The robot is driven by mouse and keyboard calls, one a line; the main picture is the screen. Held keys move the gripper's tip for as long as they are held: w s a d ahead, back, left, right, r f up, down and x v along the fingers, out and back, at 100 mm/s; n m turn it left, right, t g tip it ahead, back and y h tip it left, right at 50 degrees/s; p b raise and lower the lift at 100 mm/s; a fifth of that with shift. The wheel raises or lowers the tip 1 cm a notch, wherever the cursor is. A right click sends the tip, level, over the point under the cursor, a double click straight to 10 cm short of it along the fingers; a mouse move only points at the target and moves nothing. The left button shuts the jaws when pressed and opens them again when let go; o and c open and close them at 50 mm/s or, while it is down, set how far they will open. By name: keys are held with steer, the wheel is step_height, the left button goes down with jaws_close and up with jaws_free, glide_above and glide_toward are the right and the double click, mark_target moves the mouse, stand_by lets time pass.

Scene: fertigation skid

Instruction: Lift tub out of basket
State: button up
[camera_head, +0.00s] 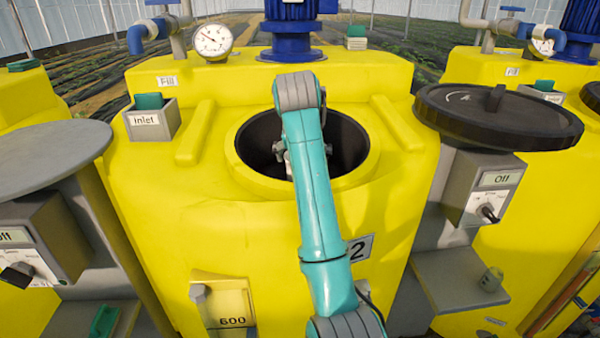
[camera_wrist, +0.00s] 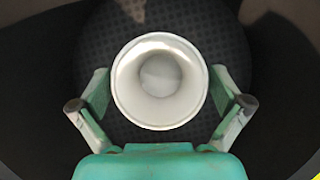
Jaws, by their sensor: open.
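The white round tub (camera_wrist: 122,85) sits in the middle of the wrist view, its open mouth facing the camera. It is in the dark perforated basket (camera_wrist: 205,28). My gripper (camera_wrist: 160,92) is open, with one finger left of the tub and one right of it. In the head view my gripper (camera_head: 283,152) is inside the round tank opening, mostly hidden by my teal arm. Tub and basket cannot be made out there.
The yellow tank (camera_head: 190,230) has a raised rim (camera_head: 245,170) around the opening, close about my arm. A black lid (camera_head: 497,115) stands at the right, a grey disc (camera_head: 45,155) at the left. A gauge (camera_head: 212,41) and blue motor (camera_head: 291,35) stand behind.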

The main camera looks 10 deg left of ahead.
steer(key=c, duration=0.8)
steer(key=shift+a+r, duration=0.1)
